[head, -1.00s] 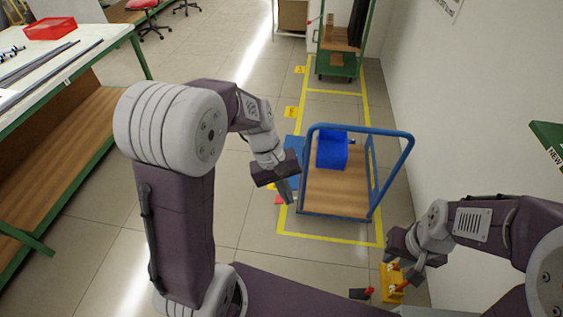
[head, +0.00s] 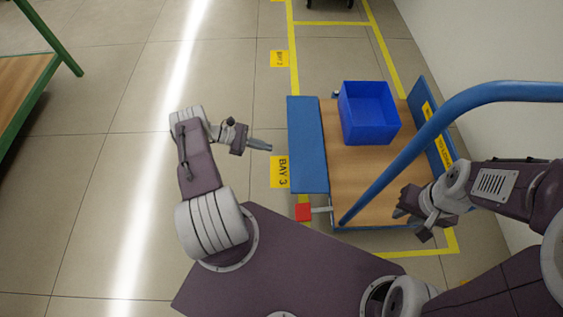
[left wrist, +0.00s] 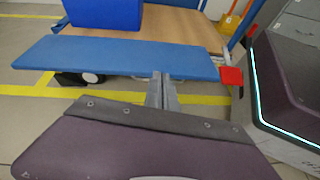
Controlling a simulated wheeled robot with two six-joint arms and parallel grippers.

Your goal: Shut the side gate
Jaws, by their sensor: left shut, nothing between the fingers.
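The trolley has a wooden deck (head: 365,180) and a blue side gate (head: 308,145) on its left side. The gate leans outward, broad face up; its exact angle is hard to tell. It also shows across the left wrist view (left wrist: 110,57). My left gripper (head: 262,146) is shut and empty, just left of the gate's outer edge, with a small gap in the head view. In the left wrist view its fingertips (left wrist: 163,78) overlap the gate's near edge. A red tab (head: 303,212) sits at the gate's front end. My right gripper (head: 414,218) is over the deck's front right; its fingers are unclear.
A blue bin (head: 369,112) stands on the deck. A blue handle bar (head: 425,128) rises at the trolley's front, and an upright blue panel (head: 421,95) stands on its right. A white wall is further right. The floor left of the trolley is clear, with a yellow bay label (head: 279,172).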

